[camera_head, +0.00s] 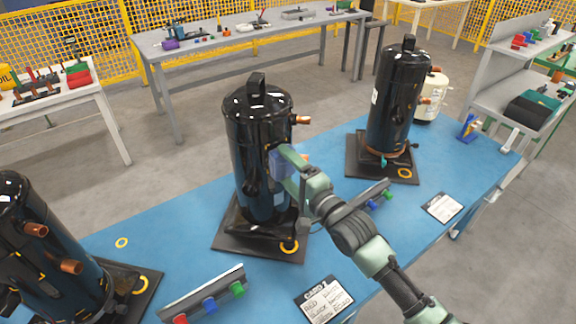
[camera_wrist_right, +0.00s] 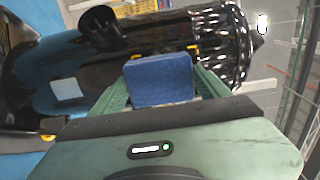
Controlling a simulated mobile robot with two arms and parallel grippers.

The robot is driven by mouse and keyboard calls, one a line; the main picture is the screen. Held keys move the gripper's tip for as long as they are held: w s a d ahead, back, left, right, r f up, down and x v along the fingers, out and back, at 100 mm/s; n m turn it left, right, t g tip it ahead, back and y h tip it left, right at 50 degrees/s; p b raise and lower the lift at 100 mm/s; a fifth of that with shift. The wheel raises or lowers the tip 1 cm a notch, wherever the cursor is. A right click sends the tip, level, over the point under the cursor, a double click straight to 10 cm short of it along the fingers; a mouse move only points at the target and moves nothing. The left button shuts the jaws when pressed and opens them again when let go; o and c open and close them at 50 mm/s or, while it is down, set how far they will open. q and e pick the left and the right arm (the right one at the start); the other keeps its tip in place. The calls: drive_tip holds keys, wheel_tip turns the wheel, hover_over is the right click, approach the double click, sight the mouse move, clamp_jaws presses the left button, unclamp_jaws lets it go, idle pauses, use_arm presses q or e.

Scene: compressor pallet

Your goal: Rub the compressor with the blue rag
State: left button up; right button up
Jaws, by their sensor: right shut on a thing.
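The black cylindrical compressor (camera_head: 258,130) stands upright on a dark square base (camera_head: 232,243) in the middle of the blue table; it fills the back of the right wrist view (camera_wrist_right: 70,75). My right gripper (camera_head: 284,163) is at the right side of its body. It is shut on the blue rag (camera_wrist_right: 160,80), a folded block between the two green fingers. In the head view the rag (camera_head: 277,160) is against or very close to the compressor wall; I cannot tell if it touches. My left gripper is not in view.
Other black compressors stand at the left (camera_head: 48,250) and back right (camera_head: 397,95). A copper stub (camera_head: 302,120) juts from the middle compressor above my gripper. A rail with coloured blocks (camera_head: 207,297) and a card (camera_head: 324,299) lie along the front edge.

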drive_tip(key=shift+f, duration=0.5)
